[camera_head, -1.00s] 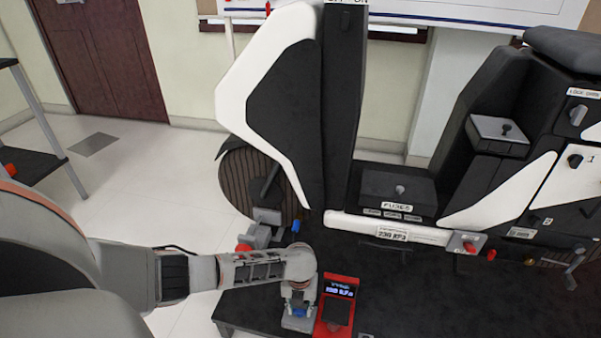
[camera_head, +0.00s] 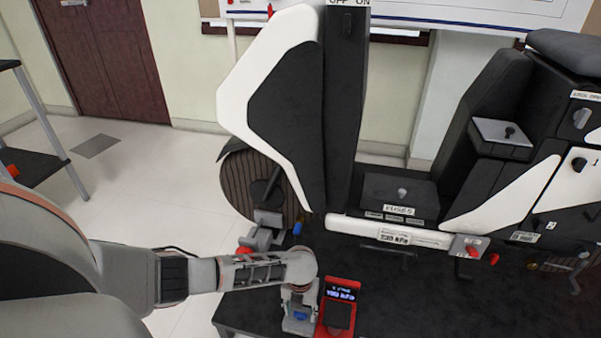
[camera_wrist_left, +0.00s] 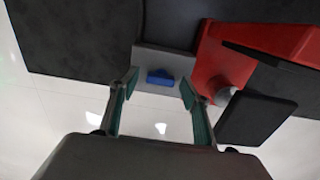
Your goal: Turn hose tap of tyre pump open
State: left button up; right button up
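The tyre pump (camera_head: 340,314) is a red unit with a lit display and a black part, standing on the dark bench. Its red body (camera_wrist_left: 222,72) fills the right of the left wrist view. A small blue handle (camera_wrist_left: 160,77), which looks like the hose tap, sits on a grey block (camera_wrist_left: 165,60) beside the red body. The blue handle also shows in the head view (camera_head: 301,314). My left gripper (camera_wrist_left: 159,84) is open, with one finger on each side of the blue handle and visible gaps to both. My right gripper is not in view.
A large rig with a wheel (camera_head: 252,185), white panels and a fuse box (camera_head: 399,192) stands behind the pump. A grey fitting with a red knob (camera_head: 245,249) is near the wheel. The bench (camera_head: 430,300) is largely clear right of the pump.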

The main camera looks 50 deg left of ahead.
aim_at(300, 314)
pick_arm(q)
jog(key=shift+r, duration=0.1)
notch_tip(300, 314, up, 12)
dwell(0.7)
dwell(0.3)
